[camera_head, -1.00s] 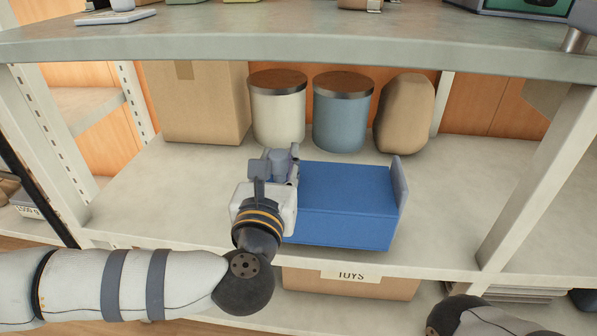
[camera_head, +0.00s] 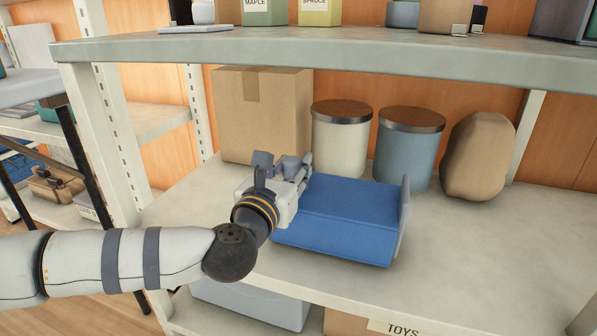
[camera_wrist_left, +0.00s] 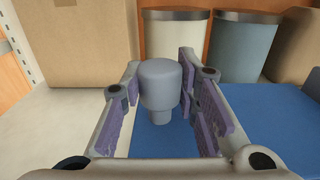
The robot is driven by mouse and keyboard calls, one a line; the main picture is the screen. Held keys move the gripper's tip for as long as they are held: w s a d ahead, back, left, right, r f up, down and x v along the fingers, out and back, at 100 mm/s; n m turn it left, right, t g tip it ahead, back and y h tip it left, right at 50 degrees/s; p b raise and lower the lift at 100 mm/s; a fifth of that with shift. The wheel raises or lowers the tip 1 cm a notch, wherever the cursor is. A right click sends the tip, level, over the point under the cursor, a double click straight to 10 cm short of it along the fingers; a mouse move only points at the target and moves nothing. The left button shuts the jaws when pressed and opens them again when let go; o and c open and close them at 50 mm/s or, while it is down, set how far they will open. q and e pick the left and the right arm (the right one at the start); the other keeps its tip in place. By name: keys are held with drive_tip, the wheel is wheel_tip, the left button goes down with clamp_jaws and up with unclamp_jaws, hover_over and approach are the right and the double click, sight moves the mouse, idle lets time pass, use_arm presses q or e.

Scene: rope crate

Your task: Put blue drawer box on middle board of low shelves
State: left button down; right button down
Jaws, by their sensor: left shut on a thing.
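The blue drawer box (camera_head: 340,222) is at the middle board (camera_head: 480,245) of the low shelves, near its front edge. It has a grey panel (camera_head: 403,220) at its right end. I cannot tell whether its underside touches the board. My left gripper (camera_head: 300,172) is at the box's left end. In the left wrist view, a grey-blue knob (camera_wrist_left: 160,85) is between the gripper's purple pads, and the blue box (camera_wrist_left: 265,125) lies below and to the right. My right gripper is out of view.
A cardboard box (camera_head: 262,120), a white canister (camera_head: 340,140), a blue canister (camera_head: 407,150) and a brown rounded object (camera_head: 478,155) stand behind the blue box. The upper board (camera_head: 300,50) overhangs. A post (camera_head: 100,140) stands at the left. The middle board is clear at the right.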

use_arm(q)
drive_tip(key=shift+f+b, duration=0.35)
drive_tip(key=shift+f, duration=0.1)
idle(0.6)
drive_tip(key=c, duration=1.2)
unclamp_jaws()
drive_tip(key=shift+o, duration=0.2)
drive_tip(key=shift+f, duration=0.1)
drive_tip(key=shift+s, duration=0.15)
drive_tip(key=v, duration=1.2)
